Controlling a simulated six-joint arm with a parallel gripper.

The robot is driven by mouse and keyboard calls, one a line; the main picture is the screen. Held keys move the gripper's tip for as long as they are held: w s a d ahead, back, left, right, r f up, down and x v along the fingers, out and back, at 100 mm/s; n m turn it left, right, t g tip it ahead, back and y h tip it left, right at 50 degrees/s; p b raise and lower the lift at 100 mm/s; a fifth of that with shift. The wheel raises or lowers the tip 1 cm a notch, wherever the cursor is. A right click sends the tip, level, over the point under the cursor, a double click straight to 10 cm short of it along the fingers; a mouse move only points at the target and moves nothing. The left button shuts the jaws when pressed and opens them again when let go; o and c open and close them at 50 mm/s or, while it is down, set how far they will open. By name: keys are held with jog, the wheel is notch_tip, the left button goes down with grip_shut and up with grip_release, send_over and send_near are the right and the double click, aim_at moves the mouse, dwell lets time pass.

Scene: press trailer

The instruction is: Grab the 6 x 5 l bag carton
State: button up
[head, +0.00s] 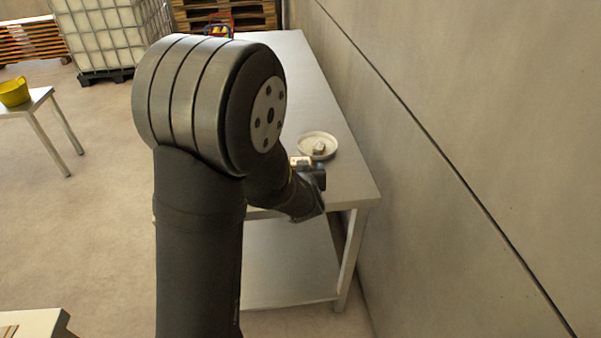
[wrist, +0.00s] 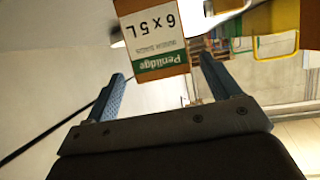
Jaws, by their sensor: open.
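In the head view my gripper is at the near right part of the steel table (head: 290,85), mostly hidden by my arm. A small pale patch beside it may be the carton.
A round white dish (head: 317,137) with a small lump in it lies on the table just beyond my gripper. A wall (head: 470,120) runs close along the right side. A yellow bucket (head: 14,92) stands on another table at left. A caged white tank (head: 100,35) stands behind.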

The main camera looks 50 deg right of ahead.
jog(key=shift+f+x, duration=0.15)
jog(key=shift+x, duration=1.35)
jog(key=shift+f+x, duration=0.1)
jog(key=shift+x, duration=1.45)
jog(key=shift+a, duration=0.15)
jog(key=shift+c, duration=0.4)
jog(key=c, duration=1.1)
